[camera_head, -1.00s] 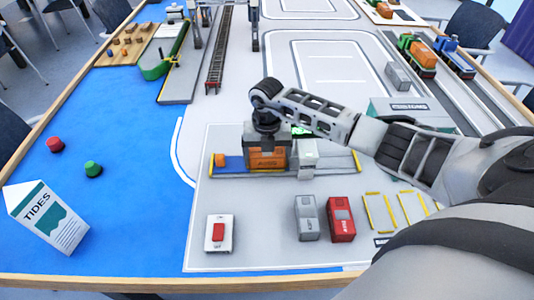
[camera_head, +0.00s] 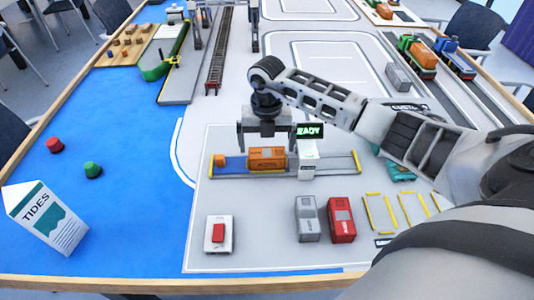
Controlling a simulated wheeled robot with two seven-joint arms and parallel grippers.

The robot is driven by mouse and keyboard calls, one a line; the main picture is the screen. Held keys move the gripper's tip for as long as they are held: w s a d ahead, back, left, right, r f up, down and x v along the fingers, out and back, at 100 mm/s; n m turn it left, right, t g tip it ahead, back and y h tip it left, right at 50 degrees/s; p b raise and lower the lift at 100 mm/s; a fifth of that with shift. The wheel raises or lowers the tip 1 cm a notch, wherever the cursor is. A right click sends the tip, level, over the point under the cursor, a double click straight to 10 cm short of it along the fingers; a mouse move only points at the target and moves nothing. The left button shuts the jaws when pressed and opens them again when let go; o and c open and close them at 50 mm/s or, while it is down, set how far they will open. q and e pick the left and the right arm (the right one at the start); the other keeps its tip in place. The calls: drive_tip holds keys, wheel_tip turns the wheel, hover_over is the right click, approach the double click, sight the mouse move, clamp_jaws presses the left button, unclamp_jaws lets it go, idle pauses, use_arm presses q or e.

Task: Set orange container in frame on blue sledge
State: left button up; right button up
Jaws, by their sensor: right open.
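The orange container (camera_head: 267,158) sits on the blue sledge (camera_head: 235,163), on the track with yellow end posts, just left of the white upright block. I cannot tell whether it sits fully inside a frame. My right gripper (camera_head: 267,142) is above the container, pointing down, with its fingers apart and clear of the container's top. My left gripper is not in view.
A white scanner-like block with a green lit sign (camera_head: 309,131) stands beside the container. A grey container (camera_head: 307,219) and a red container (camera_head: 341,220) stand in front. A red button box (camera_head: 219,234) is at front left. Yellow bay frames (camera_head: 380,212) lie at right.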

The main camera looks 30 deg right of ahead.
sight(267, 155)
wheel_tip(267, 155, up, 7)
drive_tip(key=shift+r+b, duration=0.15)
drive_tip(key=shift+b, duration=0.15)
idle(0.5)
